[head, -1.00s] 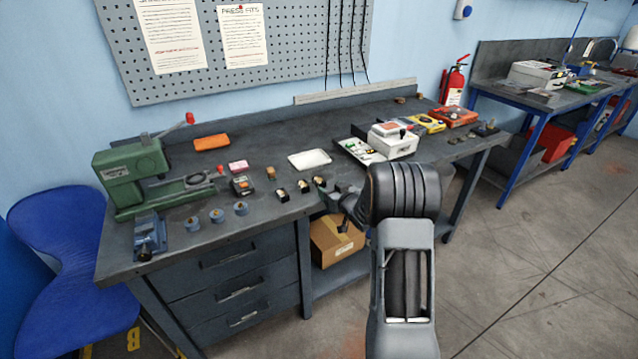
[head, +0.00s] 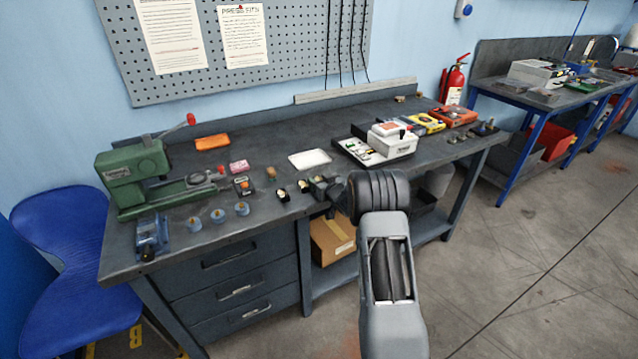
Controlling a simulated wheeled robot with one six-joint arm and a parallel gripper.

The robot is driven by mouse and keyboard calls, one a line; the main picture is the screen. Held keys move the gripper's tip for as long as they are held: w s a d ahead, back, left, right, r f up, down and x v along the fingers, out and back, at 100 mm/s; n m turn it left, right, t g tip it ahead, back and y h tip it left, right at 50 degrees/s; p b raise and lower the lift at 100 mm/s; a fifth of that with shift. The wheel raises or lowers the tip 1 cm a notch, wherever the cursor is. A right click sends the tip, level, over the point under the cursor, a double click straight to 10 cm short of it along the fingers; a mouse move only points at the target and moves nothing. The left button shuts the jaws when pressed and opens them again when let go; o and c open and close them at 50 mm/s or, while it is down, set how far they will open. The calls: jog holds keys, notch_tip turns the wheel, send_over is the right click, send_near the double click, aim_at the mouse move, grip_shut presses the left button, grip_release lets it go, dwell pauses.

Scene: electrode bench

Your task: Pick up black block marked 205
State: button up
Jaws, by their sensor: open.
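Small black blocks with pale tops stand in a row near the bench's front edge, in the middle of the head view. One block (head: 282,195) is at the left of the row and another block (head: 303,186) is right of it. Their markings are too small to read, so I cannot tell which is 205. My gripper (head: 316,185) is low over the bench at the right end of the row, just right of the second block. It is open. It hides the spot where a third block stood, and I cannot tell whether that block is between the jaws.
Left of the row are a black-and-orange block (head: 242,186), a brown piece (head: 271,172) and several blue round pieces (head: 217,215). A green press (head: 135,180) stands further left. A white tray (head: 310,159) lies behind, and a white box (head: 393,140) stands to the right.

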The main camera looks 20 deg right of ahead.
jog(key=shift+c, duration=0.5)
grip_shut()
jog(key=shift+r, duration=0.1)
